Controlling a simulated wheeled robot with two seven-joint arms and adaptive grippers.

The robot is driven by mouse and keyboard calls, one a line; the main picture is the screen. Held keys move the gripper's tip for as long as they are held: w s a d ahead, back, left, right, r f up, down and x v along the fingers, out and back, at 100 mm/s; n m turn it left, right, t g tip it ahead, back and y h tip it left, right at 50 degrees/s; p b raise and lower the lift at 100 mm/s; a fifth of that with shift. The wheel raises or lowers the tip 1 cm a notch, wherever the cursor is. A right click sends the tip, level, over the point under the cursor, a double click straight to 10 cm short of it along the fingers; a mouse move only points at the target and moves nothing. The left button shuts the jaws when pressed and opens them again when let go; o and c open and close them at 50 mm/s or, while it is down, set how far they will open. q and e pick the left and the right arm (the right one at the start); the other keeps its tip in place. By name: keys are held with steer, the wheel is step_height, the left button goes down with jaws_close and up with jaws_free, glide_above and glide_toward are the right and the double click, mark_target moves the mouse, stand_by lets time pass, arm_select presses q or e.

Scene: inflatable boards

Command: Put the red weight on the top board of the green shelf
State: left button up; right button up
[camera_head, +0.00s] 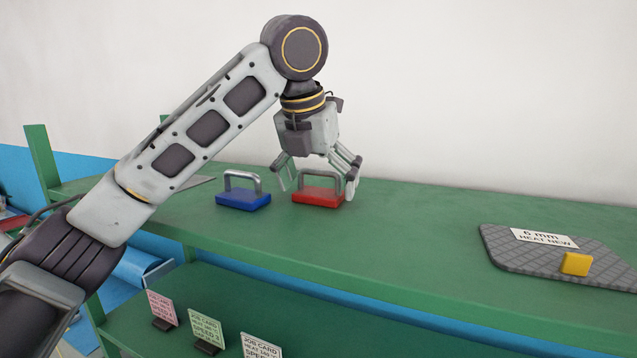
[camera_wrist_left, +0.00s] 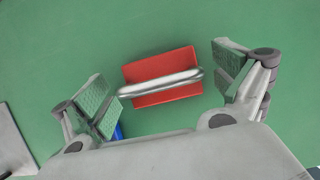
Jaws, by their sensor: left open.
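The red weight (camera_head: 318,197), a red block with a metal handle, sits upright on the top board (camera_head: 400,232) of the green shelf. My left gripper (camera_head: 320,186) is open above it, with its fingers either side of the weight and pointing down. In the left wrist view the red weight (camera_wrist_left: 163,76) lies between the two open fingertips (camera_wrist_left: 165,92), its handle running across, slightly tilted. The fingers do not appear to touch it. My right gripper is not in view.
A blue weight (camera_head: 243,198) with a metal handle stands just left of the red one. A grey mat (camera_head: 510,256) with a label and a yellow block (camera_head: 576,264) lies at the right. Several cards (camera_head: 207,328) stand on the lower board. The board between is clear.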

arm_select(q)
steer(key=shift+r, duration=0.15)
steer(key=v, duration=1.2)
stand_by(0.6)
stand_by(1.6)
